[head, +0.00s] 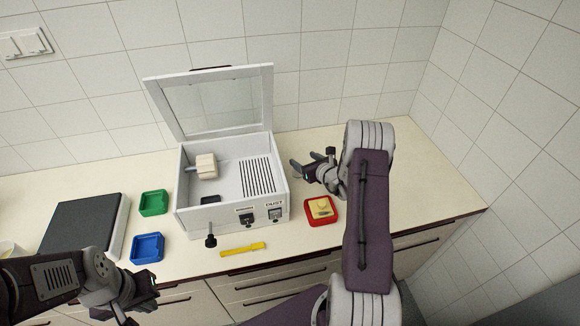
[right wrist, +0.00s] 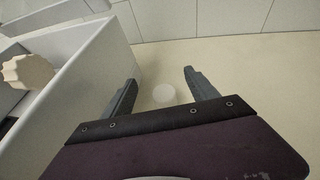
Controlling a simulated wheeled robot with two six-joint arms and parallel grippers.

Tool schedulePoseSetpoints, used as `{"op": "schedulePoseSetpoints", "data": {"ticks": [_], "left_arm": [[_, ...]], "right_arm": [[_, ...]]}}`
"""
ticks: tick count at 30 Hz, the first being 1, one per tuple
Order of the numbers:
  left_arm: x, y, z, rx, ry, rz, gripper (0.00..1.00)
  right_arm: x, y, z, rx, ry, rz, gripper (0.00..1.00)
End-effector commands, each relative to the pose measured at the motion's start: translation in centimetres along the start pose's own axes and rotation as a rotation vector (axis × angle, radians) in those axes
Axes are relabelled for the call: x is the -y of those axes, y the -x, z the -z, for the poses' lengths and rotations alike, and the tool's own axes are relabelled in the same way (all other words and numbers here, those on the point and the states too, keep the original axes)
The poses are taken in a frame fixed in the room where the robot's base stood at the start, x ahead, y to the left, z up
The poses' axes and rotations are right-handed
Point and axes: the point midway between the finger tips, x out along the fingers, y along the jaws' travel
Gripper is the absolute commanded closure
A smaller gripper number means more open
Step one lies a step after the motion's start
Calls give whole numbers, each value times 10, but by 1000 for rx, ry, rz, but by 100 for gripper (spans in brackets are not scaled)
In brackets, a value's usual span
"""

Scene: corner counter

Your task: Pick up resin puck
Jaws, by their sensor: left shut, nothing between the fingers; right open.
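A pale, round, flat disc (right wrist: 164,93), which looks like the resin puck, lies on the counter in the right wrist view. It is hard to make out against the cream top. My right gripper (right wrist: 160,80) is open, with one finger on each side of the disc in the picture; I cannot tell its height above it. In the head view my right gripper (head: 310,163) is just right of the white box, and I cannot make out the disc there. My left gripper (head: 152,291) is shut and empty near the counter's front left.
The white box (head: 232,217) with raised clear lid stands close left of my right gripper; a beige knobbed part (head: 205,166) is inside. A red tray (head: 333,215) holds a yellowish piece. Green (head: 153,203) and blue (head: 147,248) trays and a yellow stick (head: 243,249) lie around.

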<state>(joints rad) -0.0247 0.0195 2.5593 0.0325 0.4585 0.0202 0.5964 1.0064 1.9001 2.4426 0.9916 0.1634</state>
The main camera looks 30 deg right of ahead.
Motion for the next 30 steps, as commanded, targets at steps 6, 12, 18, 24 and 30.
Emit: {"op": "schedulePoseSetpoints", "data": {"ticks": [6,12,18,24,30], "left_arm": [[1,-46,-5,1,0,0,100],[1,-65,-7,1,0,0,100],[1,-60,-6,0,0,0,100],[1,-58,-6,0,0,0,100],[1,-44,-5,0,0,0,100]], "right_arm": [[0,-18,43,0,0,0,32],[0,-25,60,1,1,0,32],[-1,-33,56,1,3,-3,32],[-1,-48,57,1,0,0,32],[-5,-74,53,1,3,-3,32]]}}
